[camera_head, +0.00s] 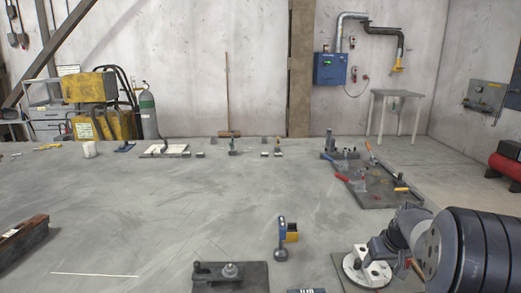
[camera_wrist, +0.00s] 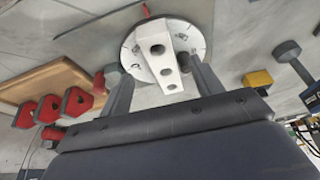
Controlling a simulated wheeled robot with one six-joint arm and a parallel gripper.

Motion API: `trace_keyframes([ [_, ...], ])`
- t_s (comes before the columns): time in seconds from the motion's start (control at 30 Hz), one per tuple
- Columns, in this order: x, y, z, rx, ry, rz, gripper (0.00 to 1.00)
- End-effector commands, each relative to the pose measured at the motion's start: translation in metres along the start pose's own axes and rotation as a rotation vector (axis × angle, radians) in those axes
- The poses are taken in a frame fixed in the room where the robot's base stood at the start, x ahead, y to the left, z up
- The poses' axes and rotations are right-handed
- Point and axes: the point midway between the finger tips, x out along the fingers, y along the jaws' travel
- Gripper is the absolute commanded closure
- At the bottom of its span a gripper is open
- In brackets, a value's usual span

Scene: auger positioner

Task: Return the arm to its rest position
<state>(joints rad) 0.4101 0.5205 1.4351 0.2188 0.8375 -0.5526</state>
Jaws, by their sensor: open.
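A round metal disc (camera_head: 355,262) with a pale block on it lies on a dark plate at the lower right in the head view. In the wrist view the disc (camera_wrist: 133,63) is at the top centre. The pale, tapered block (camera_wrist: 172,62) with several holes rests on it. My gripper (camera_wrist: 162,70) is open, its two dark fingers apart to the left and right of the block. I cannot tell whether they touch it or how high they are. In the head view my arm (camera_head: 465,250) reaches in from the lower right, partly covering the plate.
Red parts (camera_wrist: 78,102) and a wooden tray (camera_wrist: 50,80) show in the wrist view. The table's middle is mostly clear.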

Motion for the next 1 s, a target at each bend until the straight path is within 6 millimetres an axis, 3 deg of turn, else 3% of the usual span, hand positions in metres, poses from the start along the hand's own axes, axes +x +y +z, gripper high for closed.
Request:
trace_keyframes([
  [0.3,0.065,-0.001,0.001,0.0,-0.003,-0.002,0.38],
  [0.4,0.041,0.0,-0.009,0.0,0.002,0.0,0.38],
  [1.0,-0.017,0.0,-0.033,-0.001,0.0,0.0,0.38],
])
